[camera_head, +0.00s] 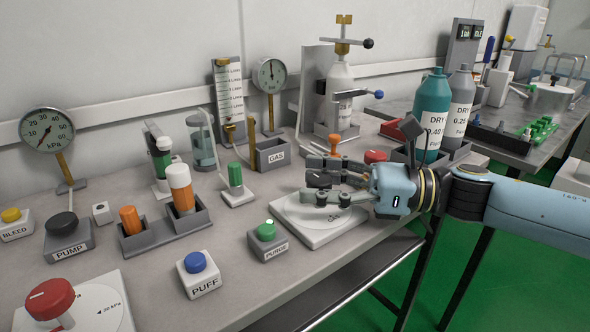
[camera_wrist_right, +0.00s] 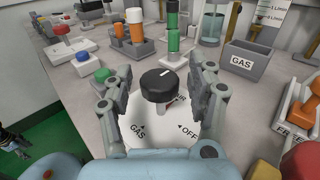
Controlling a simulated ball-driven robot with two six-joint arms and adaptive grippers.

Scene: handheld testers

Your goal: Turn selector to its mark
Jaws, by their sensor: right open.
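The selector is a black round knob (camera_wrist_right: 157,86) with a short white line on its top, standing on a white dial plate (camera_wrist_right: 165,135) marked GAS, OFF and a partly hidden AIR. The white line points away from the wrist camera; I cannot tell exactly which mark it meets. In the head view the white plate (camera_head: 316,228) shows under my right gripper (camera_head: 312,188), whose fingers hide the knob. In the wrist view my right gripper (camera_wrist_right: 160,92) is open, with one finger on each side of the knob and visible gaps between.
A green PURGE button (camera_head: 267,231) and a blue PUFF button (camera_head: 196,263) stand left of the plate. Behind are a GAS bin (camera_head: 273,156) and an orange-handled valve (camera_head: 334,142). A red knob (camera_head: 50,298) sits on another dial at front left. Bottles (camera_head: 432,115) stand at right.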

